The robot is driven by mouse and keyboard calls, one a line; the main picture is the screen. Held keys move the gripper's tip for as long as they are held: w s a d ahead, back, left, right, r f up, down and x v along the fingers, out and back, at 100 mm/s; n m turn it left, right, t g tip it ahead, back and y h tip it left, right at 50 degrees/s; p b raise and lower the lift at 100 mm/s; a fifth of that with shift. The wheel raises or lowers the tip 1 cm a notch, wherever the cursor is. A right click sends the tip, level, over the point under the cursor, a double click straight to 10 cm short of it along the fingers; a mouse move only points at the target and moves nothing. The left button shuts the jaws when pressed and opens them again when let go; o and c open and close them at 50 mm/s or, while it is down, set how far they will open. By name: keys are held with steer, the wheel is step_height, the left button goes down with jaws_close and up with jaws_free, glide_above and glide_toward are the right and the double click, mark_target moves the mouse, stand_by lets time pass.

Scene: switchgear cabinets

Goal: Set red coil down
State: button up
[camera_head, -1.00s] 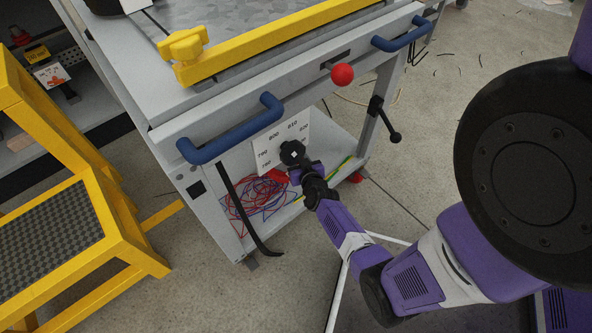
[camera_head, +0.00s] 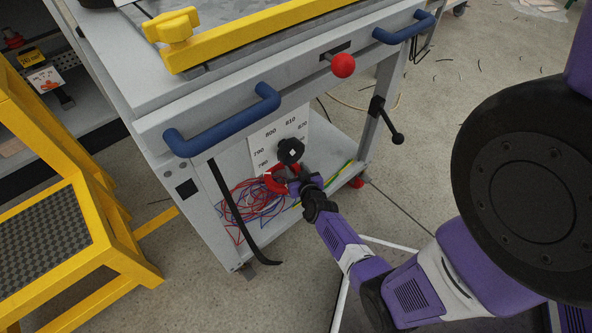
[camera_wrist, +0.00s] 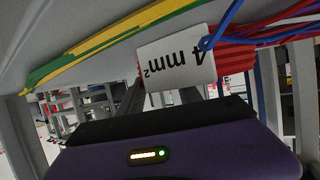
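The red coil (camera_head: 275,181) is at the tip of my gripper (camera_head: 287,183), low in front of the cart's lower shelf (camera_head: 238,246). In the wrist view the ribbed red coil (camera_wrist: 236,60) lies at the far end of my gripper (camera_wrist: 172,88), partly behind a white tag (camera_wrist: 177,58) marked 4 mm². My gripper appears shut on the coil, though the tag hides much of the contact. Whether the coil touches the shelf cannot be told.
Loose red and blue wires (camera_head: 247,205) lie on the shelf, with a yellow-green strip (camera_head: 343,173) to the right. A black knob (camera_head: 291,150) stands before a numbered white plate (camera_head: 266,142). A black hooked bar (camera_head: 237,218), blue handles (camera_head: 222,122) and a yellow step stool (camera_head: 95,240) are close by.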

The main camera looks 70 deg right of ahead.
steer(key=shift+o, duration=1.1)
steer(key=shift+r, duration=0.15)
steer(key=p+v, duration=0.5)
steer(key=v, duration=0.6)
steer(key=shift+s+a, duration=0.2)
steer(key=shift+a, duration=0.05)
steer(key=s+a+r+n+t+y, duration=0.1)
steer(key=a+r+n+t+y, duration=0.1)
steer(key=a+r, duration=0.5)
steer(key=s+a+r+n+t+y, duration=0.1)
steer(key=a+r+n+t+y, duration=0.15)
steer(key=a, duration=0.85)
steer(key=s+a+r+n+y, duration=0.2)
steer(key=a+r, duration=0.2)
steer(key=r, duration=0.4)
steer(key=s+a+r+n+t+y, duration=0.1)
steer(key=s+a+r+n+y, duration=0.1)
steer(key=a+r, duration=0.3)
steer(key=s+a+r+n+t+y, duration=0.1)
steer(key=s+a+r+n+y, duration=0.1)
steer(key=r, duration=0.8)
steer(key=s+a, duration=0.1)
steer(key=a, duration=0.1)
steer(key=shift+a+r, duration=0.25)
steer(key=shift+r, duration=0.05)
